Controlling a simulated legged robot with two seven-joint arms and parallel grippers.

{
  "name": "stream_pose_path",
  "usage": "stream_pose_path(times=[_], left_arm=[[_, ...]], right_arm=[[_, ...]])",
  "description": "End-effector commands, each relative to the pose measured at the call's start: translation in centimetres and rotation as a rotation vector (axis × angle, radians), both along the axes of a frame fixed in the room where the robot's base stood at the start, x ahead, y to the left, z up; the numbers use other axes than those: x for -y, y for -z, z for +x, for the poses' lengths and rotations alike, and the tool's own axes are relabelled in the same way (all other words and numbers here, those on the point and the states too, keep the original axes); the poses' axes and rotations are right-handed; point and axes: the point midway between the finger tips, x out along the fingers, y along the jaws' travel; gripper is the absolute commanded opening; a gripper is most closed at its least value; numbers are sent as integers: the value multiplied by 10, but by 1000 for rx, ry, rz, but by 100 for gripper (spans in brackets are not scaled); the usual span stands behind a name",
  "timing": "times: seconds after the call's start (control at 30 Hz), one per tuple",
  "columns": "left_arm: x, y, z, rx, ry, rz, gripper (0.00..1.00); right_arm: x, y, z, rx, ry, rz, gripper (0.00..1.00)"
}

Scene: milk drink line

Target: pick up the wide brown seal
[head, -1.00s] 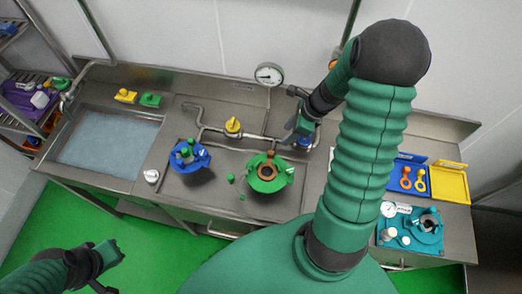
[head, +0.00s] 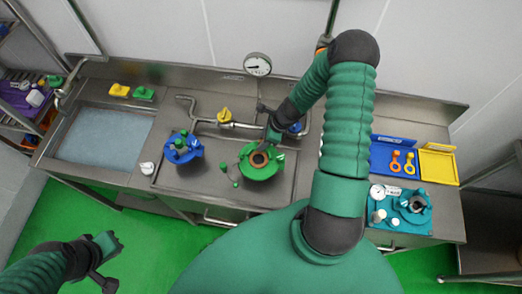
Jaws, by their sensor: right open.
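The wide brown seal (head: 259,160) is a brown ring in the middle of the round green housing (head: 257,174) on the steel counter. My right gripper (head: 268,121) is open and empty. It is just behind the seal, with one finger near the housing's back rim; I cannot tell whether it touches. My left gripper (head: 108,264) is open and empty at the lower left, over the green floor and away from the counter.
A blue housing (head: 182,151) stands left of the green one. A pipe with a yellow valve (head: 224,116) runs behind them. A gauge (head: 257,65) rises at the back. Blue (head: 384,157) and yellow (head: 438,164) trays and a teal fixture (head: 383,230) are at the right.

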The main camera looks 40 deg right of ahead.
Motion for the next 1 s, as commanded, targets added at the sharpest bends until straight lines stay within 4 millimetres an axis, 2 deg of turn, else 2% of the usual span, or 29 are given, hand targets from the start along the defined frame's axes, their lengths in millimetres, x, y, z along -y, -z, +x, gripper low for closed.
stream_pose_path(times=[0.03,0.3,0.4,0.83,1.0], left_arm=[[0,0,0,0,0,0,0],[0,0,0,0,0,0,0],[0,0,0,0,0,0,0],[0,0,0,0,0,0,0],[0,3,0,0,0,0,0]], right_arm=[[0,0,0,0,-1,0,45],[-1,-1,-1,2,-1,-1,10],[-1,-1,-1,2,-1,-1,0],[0,-1,0,0,-1,0,0],[0,-11,0,2,-3,-2,0]])
